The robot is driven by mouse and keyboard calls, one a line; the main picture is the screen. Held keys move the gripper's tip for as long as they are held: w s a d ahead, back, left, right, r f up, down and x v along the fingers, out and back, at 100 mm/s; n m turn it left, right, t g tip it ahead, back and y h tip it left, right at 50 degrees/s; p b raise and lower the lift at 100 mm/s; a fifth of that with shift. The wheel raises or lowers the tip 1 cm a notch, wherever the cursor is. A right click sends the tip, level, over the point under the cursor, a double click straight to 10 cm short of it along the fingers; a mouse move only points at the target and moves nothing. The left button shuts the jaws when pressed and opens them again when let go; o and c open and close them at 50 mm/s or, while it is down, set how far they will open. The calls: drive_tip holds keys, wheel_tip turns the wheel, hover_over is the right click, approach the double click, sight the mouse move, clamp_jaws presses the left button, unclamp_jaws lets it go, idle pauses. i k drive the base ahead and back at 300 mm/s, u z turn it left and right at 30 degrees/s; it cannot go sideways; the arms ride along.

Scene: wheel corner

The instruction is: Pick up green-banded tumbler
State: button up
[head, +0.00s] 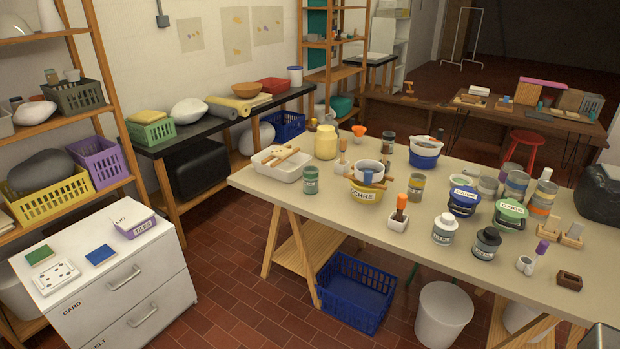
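Several banded tumblers and jars stand upright on the cream worktable (285,205). The one that looks most green is a small cylinder with a grey-green band (311,181), alone near the table's left front, right of a white tray; I cannot tell surely whether it is the green-banded tumbler. Other banded cylinders stand at the right: a grey one with a yellowish band (416,187), a pale one with a grey band (487,187) and a grey-and-tan one (516,184). Their bands are small and hard to tell apart.
A white tray (284,174) and a yellow tub labelled OCHRE (365,196) flank the grey-green cylinder. Blue and green tubs, bottles and brushes crowd the table's right half. A blue basket (355,290) and a white bin (442,314) stand on the floor in front.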

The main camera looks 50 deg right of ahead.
sight(311, 180)
drive_tip(key=z, duration=0.3)
drive_tip(key=i, duration=1.3)
drive_tip(key=u, duration=0.35)
